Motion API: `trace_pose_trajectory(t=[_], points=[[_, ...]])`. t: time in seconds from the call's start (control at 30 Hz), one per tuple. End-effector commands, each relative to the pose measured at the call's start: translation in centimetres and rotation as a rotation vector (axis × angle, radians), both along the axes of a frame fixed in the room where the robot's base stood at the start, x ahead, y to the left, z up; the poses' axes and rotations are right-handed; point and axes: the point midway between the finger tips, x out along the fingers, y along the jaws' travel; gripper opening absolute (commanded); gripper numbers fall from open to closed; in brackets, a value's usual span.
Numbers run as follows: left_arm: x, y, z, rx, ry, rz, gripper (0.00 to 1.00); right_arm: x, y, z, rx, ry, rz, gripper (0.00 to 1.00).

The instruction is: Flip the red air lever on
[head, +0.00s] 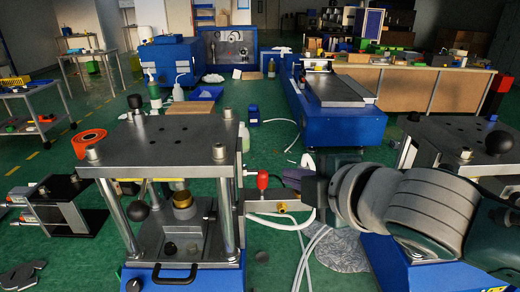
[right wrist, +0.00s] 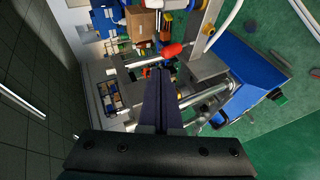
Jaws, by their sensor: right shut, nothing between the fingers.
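The red air lever (head: 262,180) stands upright on a small metal valve block (head: 272,204) at the right side of the press. In the right wrist view the red lever (right wrist: 173,50) shows just beyond the fingertips and slightly to their right. My right gripper (head: 288,177) comes in from the right, with its dark fingers shut and empty, a short way right of the lever. The fingers (right wrist: 158,80) look pressed together in the wrist view. I cannot tell whether they touch the lever; a small gap seems to show. My left gripper is not in view.
The press (head: 160,135) has a thick steel top plate on posts and a blue base. White hoses (head: 312,245) run down behind the valve block. A second press (head: 460,150) stands at right behind my arm. An orange tape roll (head: 88,143) sits at left.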

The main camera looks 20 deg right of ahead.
Motion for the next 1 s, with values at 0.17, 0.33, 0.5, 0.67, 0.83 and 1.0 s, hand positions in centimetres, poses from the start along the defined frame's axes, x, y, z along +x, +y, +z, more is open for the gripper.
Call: trace_pose_trajectory(t=[0.17, 0.33, 0.5, 0.67, 0.83, 1.0], points=[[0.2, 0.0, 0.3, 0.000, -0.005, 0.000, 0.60, -3.0, -0.4, 1.3, 0.000, 0.002, 0.001, 0.00], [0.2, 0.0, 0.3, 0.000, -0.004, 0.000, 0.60, -4.9, -0.7, 2.3, 0.000, 0.002, 0.000, 0.00], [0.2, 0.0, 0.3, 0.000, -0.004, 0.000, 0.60, -5.7, -0.8, 2.7, 0.001, 0.001, 0.000, 0.00], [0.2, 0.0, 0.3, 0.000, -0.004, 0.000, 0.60, -5.7, -0.8, 2.8, 0.001, 0.001, 0.000, 0.00], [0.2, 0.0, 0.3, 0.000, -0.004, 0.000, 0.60, -5.7, -0.8, 2.8, 0.001, 0.001, 0.000, 0.00], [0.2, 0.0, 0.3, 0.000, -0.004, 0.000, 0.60, -5.9, -0.7, 2.6, 0.016, 0.011, -0.014, 0.00]])
